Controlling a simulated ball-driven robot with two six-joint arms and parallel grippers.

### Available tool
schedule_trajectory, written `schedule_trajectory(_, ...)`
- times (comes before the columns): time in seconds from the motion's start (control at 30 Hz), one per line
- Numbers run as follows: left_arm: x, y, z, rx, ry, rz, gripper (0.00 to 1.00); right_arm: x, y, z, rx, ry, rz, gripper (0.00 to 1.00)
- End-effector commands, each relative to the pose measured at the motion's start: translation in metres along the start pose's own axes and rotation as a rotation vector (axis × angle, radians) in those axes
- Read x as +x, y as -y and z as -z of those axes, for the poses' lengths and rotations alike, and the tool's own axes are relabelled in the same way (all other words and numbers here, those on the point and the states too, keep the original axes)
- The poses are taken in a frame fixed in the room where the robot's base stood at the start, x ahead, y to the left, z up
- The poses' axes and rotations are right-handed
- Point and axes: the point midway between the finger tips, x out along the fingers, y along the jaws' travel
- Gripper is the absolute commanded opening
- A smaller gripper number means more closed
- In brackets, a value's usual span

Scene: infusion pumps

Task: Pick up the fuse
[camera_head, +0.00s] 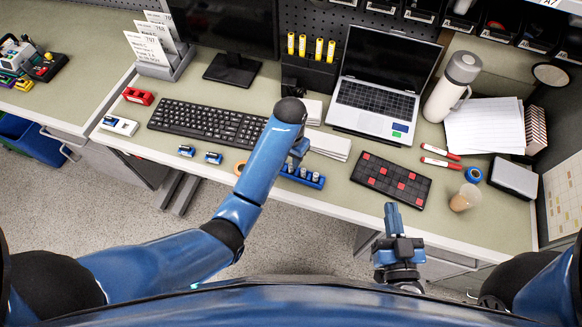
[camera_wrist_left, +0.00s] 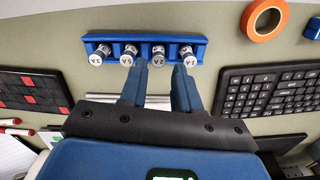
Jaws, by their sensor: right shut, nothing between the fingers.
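Several small silver fuses with white labelled ends (camera_wrist_left: 158,51) stand in a blue rack (camera_wrist_left: 144,43) in the left wrist view. In the head view the rack (camera_head: 316,181) lies near the table's front edge, partly behind my left arm. My left gripper (camera_wrist_left: 160,72) is open and empty. In the wrist view its fingertips reach toward the rack's near side, below the two right-hand fuses. My right gripper (camera_head: 391,218) is shut and empty at the table's front edge, right of the rack.
A keyboard (camera_head: 208,123) lies left of my left arm, and a black pad with red squares (camera_head: 392,180) lies right of the rack. An orange tape roll (camera_wrist_left: 266,19) is beside the rack. An open laptop (camera_head: 376,100) and a flask (camera_head: 451,85) stand behind.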

Motion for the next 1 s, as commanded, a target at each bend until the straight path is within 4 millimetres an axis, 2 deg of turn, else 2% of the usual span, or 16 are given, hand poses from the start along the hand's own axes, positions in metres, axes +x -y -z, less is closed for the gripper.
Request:
schedule_trajectory(0.13, 0.017, -0.003, -0.002, 0.001, 0.005, 0.000, 0.32, 0.000, 0.000, 0.013, 0.000, 0.000, 0.000, 0.00)
schedule_trajectory(0.3, 0.036, -0.002, -0.002, 0.000, 0.002, 0.000, 0.32, 0.000, 0.000, 0.014, 0.000, 0.000, 0.000, 0.00)
schedule_trajectory(0.6, 0.041, -0.002, -0.002, 0.000, 0.001, 0.000, 0.32, 0.000, 0.000, 0.014, 0.000, 0.000, 0.000, 0.00)
schedule_trajectory(0.67, 0.041, -0.002, -0.002, 0.000, 0.000, 0.000, 0.24, 0.000, 0.000, 0.014, 0.000, 0.000, 0.000, 0.00)
schedule_trajectory(0.8, 0.041, -0.002, -0.002, 0.000, 0.000, 0.000, 0.03, 0.000, 0.000, 0.014, 0.000, 0.000, 0.000, 0.00)
schedule_trajectory(0.83, 0.040, -0.002, -0.002, 0.000, 0.000, 0.000, 0.00, 0.000, 0.000, 0.014, 0.000, 0.000, 0.000, 0.00)
schedule_trajectory(1.0, 0.040, -0.002, -0.001, 0.000, 0.000, 0.000, 0.00, 0.000, 0.000, 0.014, 0.000, 0.000, 0.000, 0.00)
